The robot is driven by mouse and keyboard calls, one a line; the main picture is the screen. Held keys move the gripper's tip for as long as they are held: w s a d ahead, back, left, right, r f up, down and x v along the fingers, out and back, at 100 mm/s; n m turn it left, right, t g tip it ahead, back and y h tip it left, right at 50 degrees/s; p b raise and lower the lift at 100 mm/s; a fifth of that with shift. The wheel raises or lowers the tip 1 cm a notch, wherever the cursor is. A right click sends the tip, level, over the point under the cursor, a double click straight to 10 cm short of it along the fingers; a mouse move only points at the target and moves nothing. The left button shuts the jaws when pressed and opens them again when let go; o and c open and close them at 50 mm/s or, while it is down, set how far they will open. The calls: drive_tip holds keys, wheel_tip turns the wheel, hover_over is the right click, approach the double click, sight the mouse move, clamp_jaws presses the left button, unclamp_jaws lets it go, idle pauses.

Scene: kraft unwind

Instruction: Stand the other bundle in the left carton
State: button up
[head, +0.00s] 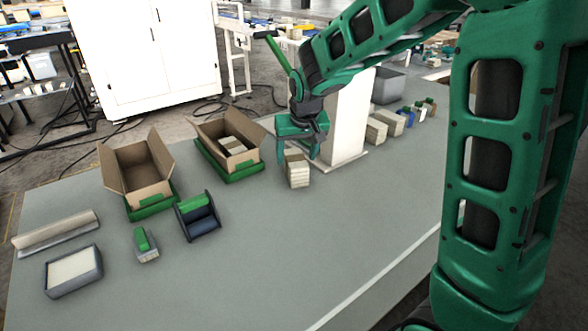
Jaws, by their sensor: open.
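The left carton (128,176) is an open brown box with raised flaps, in a green cradle on the grey table. Its visible inside looks empty, though part of its floor is hidden. A cream bundle with a brown top (298,175) stands upright on the table, right of both cartons. My gripper (299,152) points down at this bundle, with its fingers open around or just above its top; I cannot tell whether they touch it. The right carton (246,156) is open in its own green cradle and has pale bundles inside.
A white post (347,125) stands close behind my gripper. More bundles (376,132) and small items line the table to its right. A dark blue holder (203,222), a small green-topped tool (147,250), a grey tray (75,287) and a ledge (55,235) lie in front-left. The front middle is clear.

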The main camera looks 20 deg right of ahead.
drive_tip(key=shift+w+f, duration=0.25)
drive_tip(key=shift+f, duration=0.4)
drive_tip(key=shift+f, duration=0.25)
drive_tip(key=c, duration=1.3)
drive_tip(key=shift+r, duration=0.1)
